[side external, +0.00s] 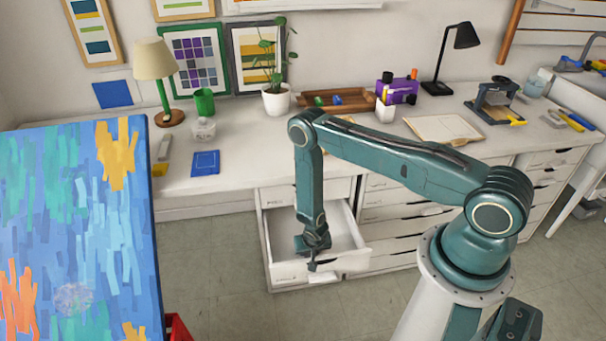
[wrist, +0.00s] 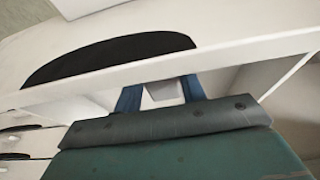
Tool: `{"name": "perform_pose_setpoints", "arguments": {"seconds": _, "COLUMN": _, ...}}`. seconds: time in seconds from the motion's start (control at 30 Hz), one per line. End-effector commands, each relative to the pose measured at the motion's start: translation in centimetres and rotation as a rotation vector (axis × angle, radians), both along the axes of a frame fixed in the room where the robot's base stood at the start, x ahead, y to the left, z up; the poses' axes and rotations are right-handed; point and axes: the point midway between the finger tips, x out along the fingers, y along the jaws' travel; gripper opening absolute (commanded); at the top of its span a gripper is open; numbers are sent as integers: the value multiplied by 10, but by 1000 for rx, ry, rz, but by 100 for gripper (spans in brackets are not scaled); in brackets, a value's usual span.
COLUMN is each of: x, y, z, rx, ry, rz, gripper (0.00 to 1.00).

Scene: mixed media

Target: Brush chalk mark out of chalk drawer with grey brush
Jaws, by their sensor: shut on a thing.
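The open white drawer (side external: 345,228) is pulled out from under the desk, and its visible floor looks bare. I cannot make out a chalk mark in it. My gripper (side external: 314,262) points down at the drawer's front side. In the wrist view my gripper (wrist: 160,92) has its blue fingers close to the drawer's front wall (wrist: 240,58). It is shut on a small pale grey block (wrist: 163,92), mostly hidden between the fingers. I cannot tell for sure if this is the grey brush. A dark handle opening (wrist: 110,55) shows beyond the wall's edge.
The desk (side external: 235,165) above holds a lamp (side external: 155,65), a green cup (side external: 204,101), a potted plant (side external: 277,100) and a wooden tray (side external: 340,98). Shut drawers (side external: 395,215) stand to the right. A large painted canvas (side external: 80,220) fills the left.

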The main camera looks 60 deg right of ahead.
Motion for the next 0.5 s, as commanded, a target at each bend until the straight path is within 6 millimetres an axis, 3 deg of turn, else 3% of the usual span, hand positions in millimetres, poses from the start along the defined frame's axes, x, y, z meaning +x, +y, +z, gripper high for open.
{"name": "perform_pose_setpoints", "arguments": {"seconds": 0.5, "x": -14, "y": -15, "z": -1, "rx": -1, "ry": 1, "rz": -3, "gripper": 2}}
